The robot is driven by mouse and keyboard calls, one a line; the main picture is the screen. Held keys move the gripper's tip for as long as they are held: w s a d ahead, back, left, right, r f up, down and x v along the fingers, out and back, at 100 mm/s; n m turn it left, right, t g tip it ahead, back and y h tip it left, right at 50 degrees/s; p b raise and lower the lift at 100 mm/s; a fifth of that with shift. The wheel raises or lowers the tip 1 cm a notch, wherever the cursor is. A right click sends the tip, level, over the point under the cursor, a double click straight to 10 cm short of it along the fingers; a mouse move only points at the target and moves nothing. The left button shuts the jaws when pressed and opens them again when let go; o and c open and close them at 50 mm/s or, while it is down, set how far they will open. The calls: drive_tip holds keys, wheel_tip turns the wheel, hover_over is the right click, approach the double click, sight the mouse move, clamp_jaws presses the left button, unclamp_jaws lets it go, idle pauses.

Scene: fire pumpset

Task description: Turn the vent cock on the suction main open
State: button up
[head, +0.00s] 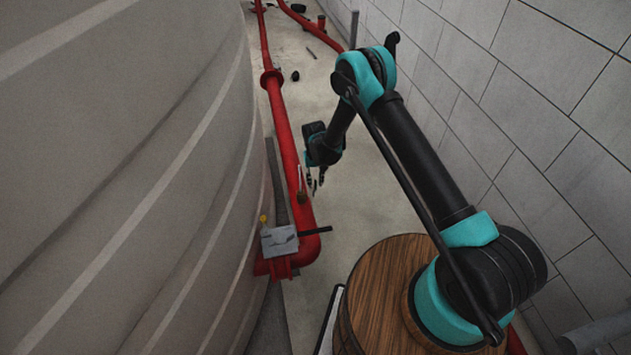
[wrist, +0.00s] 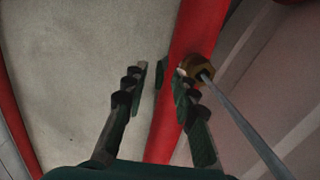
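The vent cock (head: 302,197) is a small brass fitting on the red suction main (head: 285,135), with a thin pale lever standing up from it. In the wrist view the brass body (wrist: 196,66) sits at the pipe's edge, and its long grey lever (wrist: 245,130) runs down to the lower right. My gripper (head: 316,186) is just right of the cock in the head view. In the wrist view my gripper (wrist: 160,80) is open and empty, with the right finger beside the brass body. The lever lies outside the fingers; contact with the right finger is unclear.
A large grey tank (head: 120,170) stands close on the left, and a block wall (head: 540,120) is on the right. A grey box (head: 279,240) with a black bar sits near the pipe's elbow. Bare floor (head: 350,205) lies between pipe and wall.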

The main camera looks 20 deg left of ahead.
wheel_tip(320, 180, up, 12)
drive_tip(key=w, duration=0.1)
drive_tip(key=shift+a, duration=0.3)
idle(0.3)
drive_tip(key=shift+d+r, duration=0.1)
idle(0.3)
drive_tip(key=d+r+m+t+y, duration=0.1)
drive_tip(key=d+r+m+t, duration=0.15)
drive_tip(key=d+r, duration=2.05)
drive_tip(key=s+d+r+m, duration=0.25)
drive_tip(key=s+d, duration=0.45)
drive_tip(key=d, duration=0.7)
drive_tip(key=s+d+m+t, duration=0.1)
drive_tip(key=s+d+t, duration=0.1)
drive_tip(key=s+d, duration=0.7)
drive_tip(key=s+f, duration=0.1)
drive_tip(key=s, duration=0.3)
drive_tip(key=shift+s+d, duration=0.35)
drive_tip(key=shift+s, duration=0.05)
